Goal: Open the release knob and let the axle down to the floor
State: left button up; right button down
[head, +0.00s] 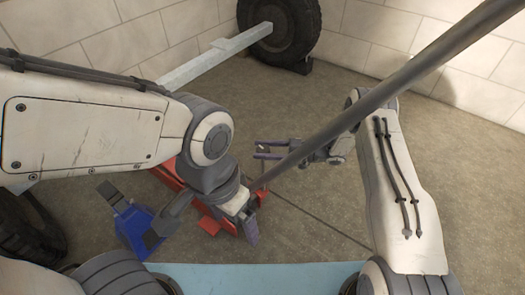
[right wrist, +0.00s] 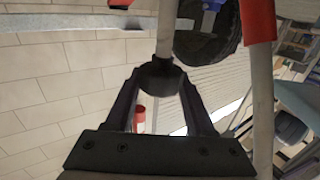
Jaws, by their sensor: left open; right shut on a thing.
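The pale trailer axle beam (head: 215,55) runs diagonally behind my left arm to a dark wheel (head: 278,30). A red jack (head: 208,224) is on the floor, partly hidden by my left arm. Its long grey handle (head: 400,85) rises to the upper right. My left gripper (head: 254,214) is open beside the handle's lower end; contact cannot be told. My right gripper (head: 262,152) is behind the handle in the head view. In the right wrist view (right wrist: 160,88) it is shut on a dark round knob (right wrist: 160,75) with a pale rod beyond. I cannot tell whether this is the release knob.
A blue stand (head: 138,222) is left of the jack. Another dark tyre (head: 28,225) shows at the left edge. Pale block walls (head: 420,45) close the back. The concrete floor (head: 330,205) is clear around the right gripper.

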jog(key=shift+w+n+g, duration=0.2)
jog(key=shift+n+g, duration=0.1)
jog(key=shift+g, duration=0.1)
jog(key=shift+c, duration=1.3)
grip_release()
jog(key=shift+d, duration=0.15)
jog(key=shift+d+r, duration=0.1)
jog(key=shift+d, duration=0.25)
jog(key=d+p, duration=0.3)
jog(key=d, duration=0.6)
jog(key=shift+s+d+p, duration=0.15)
jog(key=shift+d+p, duration=0.15)
jog(key=shift+p, duration=0.05)
